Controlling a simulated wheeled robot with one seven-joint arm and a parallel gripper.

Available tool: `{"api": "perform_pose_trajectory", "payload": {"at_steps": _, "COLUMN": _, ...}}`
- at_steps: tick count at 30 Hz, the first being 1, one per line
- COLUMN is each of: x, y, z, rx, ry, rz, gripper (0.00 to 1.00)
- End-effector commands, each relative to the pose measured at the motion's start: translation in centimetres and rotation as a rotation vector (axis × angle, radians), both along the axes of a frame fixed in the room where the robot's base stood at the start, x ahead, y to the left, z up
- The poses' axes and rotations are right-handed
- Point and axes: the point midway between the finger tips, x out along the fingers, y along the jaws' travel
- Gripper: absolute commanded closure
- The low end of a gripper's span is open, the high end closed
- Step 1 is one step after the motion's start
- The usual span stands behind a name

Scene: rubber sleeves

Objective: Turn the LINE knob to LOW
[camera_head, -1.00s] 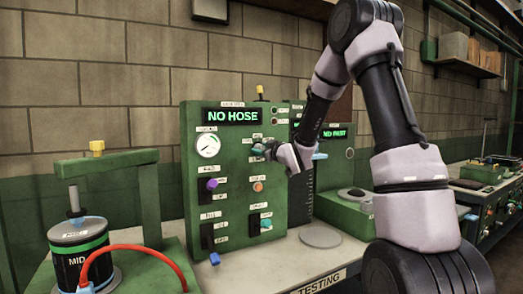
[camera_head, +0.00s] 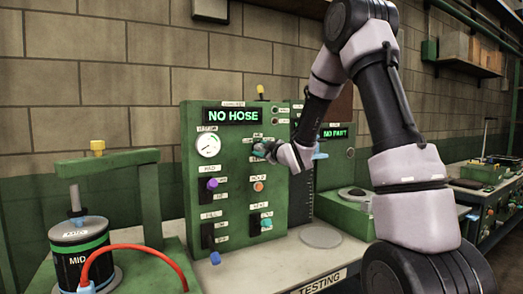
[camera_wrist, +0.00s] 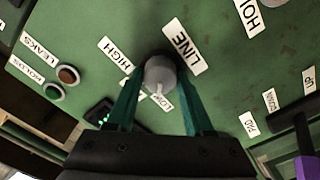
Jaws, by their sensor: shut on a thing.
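The LINE knob (camera_wrist: 159,73) is a grey round knob on the green panel (camera_head: 237,190). In the wrist view it sits between the teal fingers of my gripper (camera_wrist: 160,78), which is shut on it. The LINE label (camera_wrist: 183,46) is beside the knob, and the HIGH label (camera_wrist: 119,55) is to its left. A small label that seems to read LOW (camera_wrist: 167,104) is just below the knob, partly covered. A pale pointer on the knob extends down toward that label. In the head view my gripper (camera_head: 262,150) is at the panel and hides the knob.
The panel also has a NO HOSE display (camera_head: 232,116), a gauge (camera_head: 208,145), a purple knob (camera_head: 212,184), an orange button (camera_head: 258,186) and a teal knob (camera_head: 266,224). A canister with a red hose (camera_head: 130,248) stands at the left.

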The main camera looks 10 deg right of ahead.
Motion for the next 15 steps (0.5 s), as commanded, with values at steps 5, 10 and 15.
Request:
{"api": "perform_pose_trajectory", "payload": {"at_steps": 5, "x": -0.04, "y": 0.00, "z": -0.11, "rx": -0.001, "ry": 0.002, "rz": 0.001, "gripper": 1.00}}
{"api": "perform_pose_trajectory", "payload": {"at_steps": 10, "x": -0.03, "y": 0.00, "z": -0.09, "rx": 0.000, "ry": 0.002, "rz": 0.001, "gripper": 0.19}}
{"api": "perform_pose_trajectory", "payload": {"at_steps": 15, "x": -0.02, "y": 0.00, "z": -0.05, "rx": 0.001, "ry": 0.002, "rz": 0.000, "gripper": 0.19}}
